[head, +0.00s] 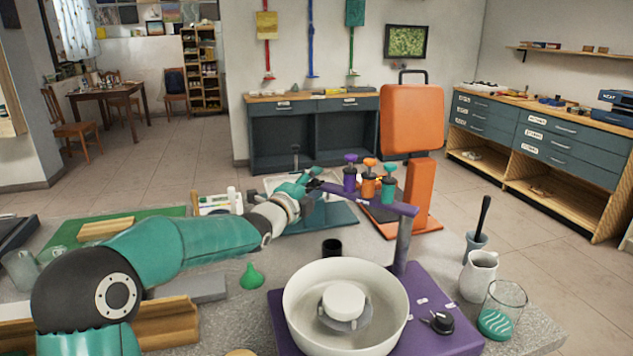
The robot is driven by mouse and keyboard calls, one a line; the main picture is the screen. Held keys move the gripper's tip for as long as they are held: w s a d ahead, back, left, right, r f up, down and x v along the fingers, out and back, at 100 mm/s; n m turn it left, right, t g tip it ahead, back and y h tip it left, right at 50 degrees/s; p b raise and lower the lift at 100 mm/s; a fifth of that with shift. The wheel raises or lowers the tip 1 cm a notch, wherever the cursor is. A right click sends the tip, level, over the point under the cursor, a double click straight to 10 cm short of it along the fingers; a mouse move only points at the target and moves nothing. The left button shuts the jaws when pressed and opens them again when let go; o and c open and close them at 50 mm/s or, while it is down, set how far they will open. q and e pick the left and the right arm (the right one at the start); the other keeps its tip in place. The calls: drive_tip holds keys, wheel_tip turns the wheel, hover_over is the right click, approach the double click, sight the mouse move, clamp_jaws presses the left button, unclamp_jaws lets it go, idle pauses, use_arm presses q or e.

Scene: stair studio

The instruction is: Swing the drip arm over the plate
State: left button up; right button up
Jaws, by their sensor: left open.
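The purple drip arm (385,202) sits on a grey post (403,246) at the back of a purple base (435,290). The white plate (343,299) lies in the middle of a round white basin (302,296), in front of the post. The drip arm is beyond the basin, not over the plate. My left gripper (312,181) is open at the drip arm's far left end. I cannot tell whether it touches. My right gripper is not in view.
A white pitcher (478,276), a glass (502,310) and a pot with a black handle (478,240) stand at the right. An orange press-like machine (417,195) is behind.

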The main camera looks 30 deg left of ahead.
use_arm(q)
drive_tip(key=shift+w, duration=0.25)
clamp_jaws()
